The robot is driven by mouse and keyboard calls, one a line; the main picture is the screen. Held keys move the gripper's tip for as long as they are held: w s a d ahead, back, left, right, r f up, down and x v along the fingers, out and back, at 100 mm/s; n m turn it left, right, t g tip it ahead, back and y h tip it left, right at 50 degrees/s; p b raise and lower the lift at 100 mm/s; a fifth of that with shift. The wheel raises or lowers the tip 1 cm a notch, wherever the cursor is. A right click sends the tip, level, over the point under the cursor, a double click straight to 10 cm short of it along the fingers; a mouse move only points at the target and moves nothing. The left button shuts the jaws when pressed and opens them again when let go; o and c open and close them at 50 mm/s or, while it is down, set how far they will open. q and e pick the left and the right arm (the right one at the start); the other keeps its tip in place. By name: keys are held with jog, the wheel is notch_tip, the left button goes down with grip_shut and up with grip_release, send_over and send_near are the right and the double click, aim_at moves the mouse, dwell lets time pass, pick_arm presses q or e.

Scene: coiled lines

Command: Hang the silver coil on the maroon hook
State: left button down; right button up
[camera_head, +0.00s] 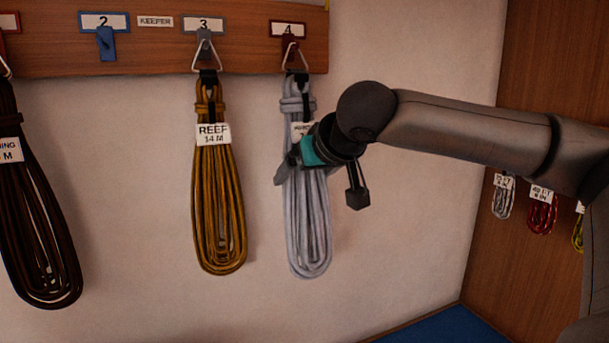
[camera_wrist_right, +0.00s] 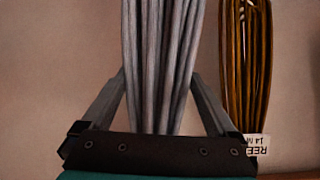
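The silver coil (camera_head: 308,230) hangs upright against the wall panel under the number 4 plate. Its metal ring (camera_head: 295,58) appears to be over the maroon hook (camera_head: 289,44). My right gripper (camera_head: 320,180) is in front of the coil's upper half and covers part of its white label. Its fingers are spread wider than the coil, so it looks open. In the right wrist view the silver strands (camera_wrist_right: 160,60) run between the two fingers; whether either finger touches them I cannot tell. My left gripper is not in view.
An ochre coil labelled REEF (camera_head: 218,190) hangs at number 3, left of the silver one. The blue hook (camera_head: 106,43) at number 2 is empty. A dark brown coil (camera_head: 38,210) hangs at far left. Small coils (camera_head: 541,215) hang on the right wooden wall.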

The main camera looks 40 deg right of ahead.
jog(key=shift+o, duration=0.2)
jog(key=shift+s+f, duration=0.1)
jog(key=shift+f, duration=0.05)
jog(key=b+v, duration=0.1)
jog(key=v, duration=1.4)
jog(key=shift+r+b, duration=0.3)
jog(key=shift+a, duration=0.1)
